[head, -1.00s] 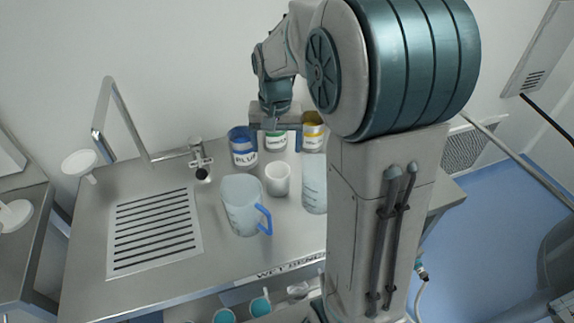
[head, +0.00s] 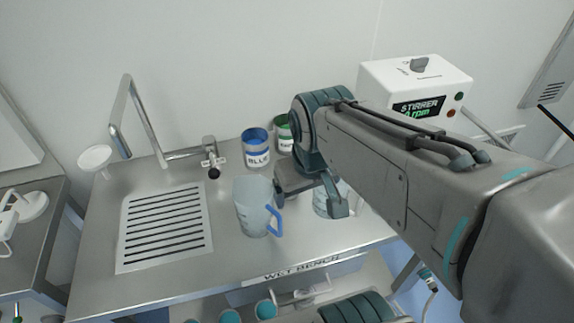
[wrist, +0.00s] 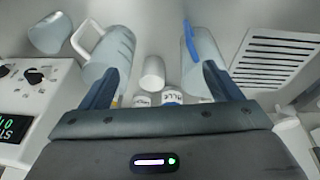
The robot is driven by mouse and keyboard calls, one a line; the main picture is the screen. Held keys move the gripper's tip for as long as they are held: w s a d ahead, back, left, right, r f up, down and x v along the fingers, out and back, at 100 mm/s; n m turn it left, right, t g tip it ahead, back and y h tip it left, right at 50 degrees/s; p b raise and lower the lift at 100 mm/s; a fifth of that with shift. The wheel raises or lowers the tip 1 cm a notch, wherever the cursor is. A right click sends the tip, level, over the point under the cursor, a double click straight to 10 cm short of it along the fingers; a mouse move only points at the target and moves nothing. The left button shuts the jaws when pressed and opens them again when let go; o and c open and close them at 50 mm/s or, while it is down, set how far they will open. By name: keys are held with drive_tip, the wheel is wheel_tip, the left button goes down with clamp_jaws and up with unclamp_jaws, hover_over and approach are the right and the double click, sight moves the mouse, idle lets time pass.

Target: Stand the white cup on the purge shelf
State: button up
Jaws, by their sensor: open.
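The white cup (wrist: 152,73) shows in the wrist view between the lines of my two fingers, apart from both. In the head view my arm hides it. My gripper (head: 308,204) is open and low over the front middle of the bench, right of the clear jug with the blue handle (head: 254,206). In the wrist view my gripper (wrist: 160,72) has one finger near each of two clear vessels. I cannot tell whether the cup is level with the fingertips or beyond them. No surface in view can be made out as the purge shelf.
A second clear vessel (head: 322,203) stands right of my gripper, partly hidden. Blue (head: 257,152) and green (head: 284,137) labelled cans stand behind. A stirrer (head: 415,95) is at back right. The sink grille (head: 165,228) and tap (head: 211,155) are left. Teal-topped cups sit below the bench edge.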

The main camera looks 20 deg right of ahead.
drive_tip(key=w+a+f+n+g+h+b, duration=0.1)
drive_tip(key=w+f+n+g+h, duration=0.15)
drive_tip(key=w+n, duration=0.55)
drive_tip(key=w+a+f+n+g+h+b, duration=0.15)
drive_tip(key=w+f+n, duration=0.25)
drive_tip(key=w, duration=0.8)
drive_tip(key=shift+g, duration=0.4)
drive_tip(key=x, duration=0.7)
drive_tip(key=p+x, duration=0.1)
drive_tip(key=x, duration=0.6)
drive_tip(key=shift+w+d+f, duration=0.15)
drive_tip(key=shift+w+d, duration=0.05)
drive_tip(key=shift+d, duration=0.05)
drive_tip(key=c, duration=1.2)
drive_tip(key=shift+o, duration=0.2)
